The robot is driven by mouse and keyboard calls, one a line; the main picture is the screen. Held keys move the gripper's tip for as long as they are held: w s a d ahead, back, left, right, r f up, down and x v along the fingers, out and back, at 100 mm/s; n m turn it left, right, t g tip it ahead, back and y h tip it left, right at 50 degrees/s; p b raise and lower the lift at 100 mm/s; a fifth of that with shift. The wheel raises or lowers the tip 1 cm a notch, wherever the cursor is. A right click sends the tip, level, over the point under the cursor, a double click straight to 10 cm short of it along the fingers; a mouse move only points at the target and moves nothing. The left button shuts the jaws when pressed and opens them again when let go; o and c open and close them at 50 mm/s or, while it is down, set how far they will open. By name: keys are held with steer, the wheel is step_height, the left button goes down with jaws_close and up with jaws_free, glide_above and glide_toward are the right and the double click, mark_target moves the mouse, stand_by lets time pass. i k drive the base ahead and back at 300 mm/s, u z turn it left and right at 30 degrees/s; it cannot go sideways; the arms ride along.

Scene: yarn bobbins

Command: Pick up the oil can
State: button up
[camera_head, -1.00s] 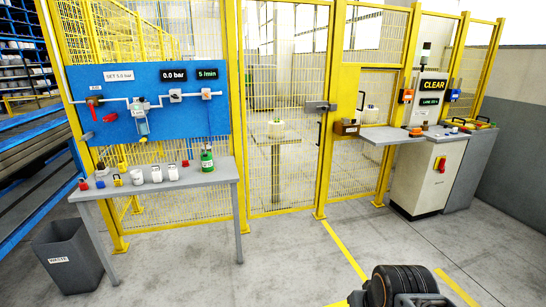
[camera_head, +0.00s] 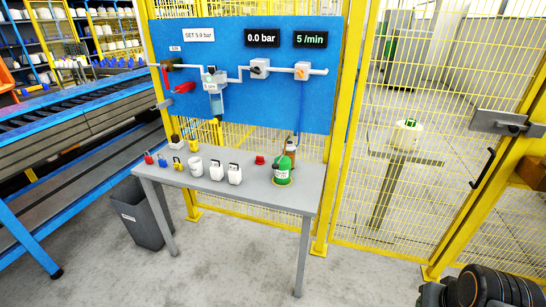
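A green can (camera_head: 282,176) with a pale label and a thin upright spout stands on the right part of the grey bench (camera_head: 262,195); it looks like the oil can. Another bottle-like thing, brownish at the top, stands partly hidden close behind it. My gripper's fingers do not show; only a dark, rounded part of my arm is visible at the bottom right, well apart from the bench.
The bench also holds two white jugs (camera_head: 234,173), a white pot (camera_head: 196,167), a red piece (camera_head: 260,160) and small padlocks. A blue panel (camera_head: 245,105) rises behind. A grey bin (camera_head: 140,215) stands left. Yellow fencing (camera_head: 345,130) closes off the right. The floor in front is clear.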

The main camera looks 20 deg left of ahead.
mark_target(282, 175)
steer(key=u, duration=0.8)
steer(key=i, duration=1.25)
steer(key=u, duration=1.5)
steer(key=i, duration=0.65)
steer(key=u, duration=0.35)
